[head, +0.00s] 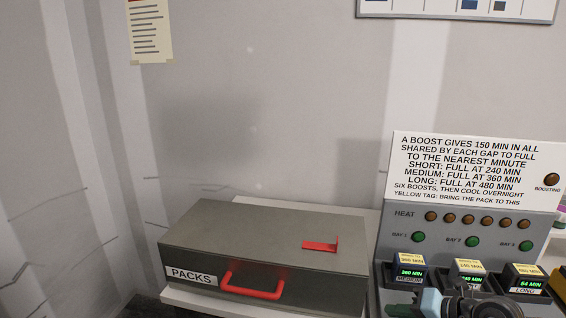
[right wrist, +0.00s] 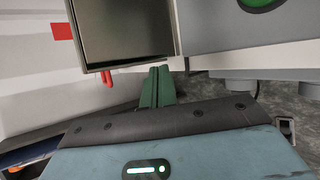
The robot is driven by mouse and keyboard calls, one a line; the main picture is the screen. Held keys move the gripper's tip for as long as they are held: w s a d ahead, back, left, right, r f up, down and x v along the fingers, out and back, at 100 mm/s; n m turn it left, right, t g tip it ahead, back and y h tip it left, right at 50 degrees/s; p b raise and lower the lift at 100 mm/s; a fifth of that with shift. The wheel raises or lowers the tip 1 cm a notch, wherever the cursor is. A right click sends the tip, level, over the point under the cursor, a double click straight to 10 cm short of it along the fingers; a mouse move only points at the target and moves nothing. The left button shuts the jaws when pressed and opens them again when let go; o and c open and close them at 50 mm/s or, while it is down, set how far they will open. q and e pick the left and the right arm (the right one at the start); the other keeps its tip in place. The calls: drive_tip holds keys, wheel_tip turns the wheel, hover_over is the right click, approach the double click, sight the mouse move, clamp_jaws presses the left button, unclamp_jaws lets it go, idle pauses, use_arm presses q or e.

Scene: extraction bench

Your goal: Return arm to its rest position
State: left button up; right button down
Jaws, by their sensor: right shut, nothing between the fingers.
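My right gripper (head: 400,310) shows at the bottom edge of the head view, in front of the boost station's bays. Its blue-grey body (right wrist: 180,150) and green fingers (right wrist: 157,86) fill the lower middle of the right wrist view. The fingers are together, with nothing between them. The gripper body and wrist hide part of the middle bay. My left gripper is in neither view.
The grey PACKS box (head: 262,238), with a red handle (head: 252,284), stands left of the right gripper. The boost station (head: 455,211) holds several packs; the right bay display (head: 527,284) reads 54 MIN. A wall stands behind.

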drive_tip(key=s+a+f+m+t+y, duration=0.4)
drive_tip(key=s+a+m+y, duration=0.1)
drive_tip(key=s+a+m, duration=0.25)
drive_tip(key=s+d+f+m+g+h, duration=0.1)
drive_tip(key=s+f+m+h, duration=0.4)
drive_tip(key=s+f+m, duration=0.5)
drive_tip(key=s+f+m+g+h, duration=0.2)
drive_tip(key=s+f+m+h, duration=0.4)
drive_tip(key=s+f+m, duration=0.5)
drive_tip(key=s+m, duration=0.1)
drive_tip(key=s, duration=0.4)
drive_tip(key=shift+d+f, duration=0.25)
drive_tip(key=shift+d, duration=0.1)
drive_tip(key=shift+d, duration=0.1)
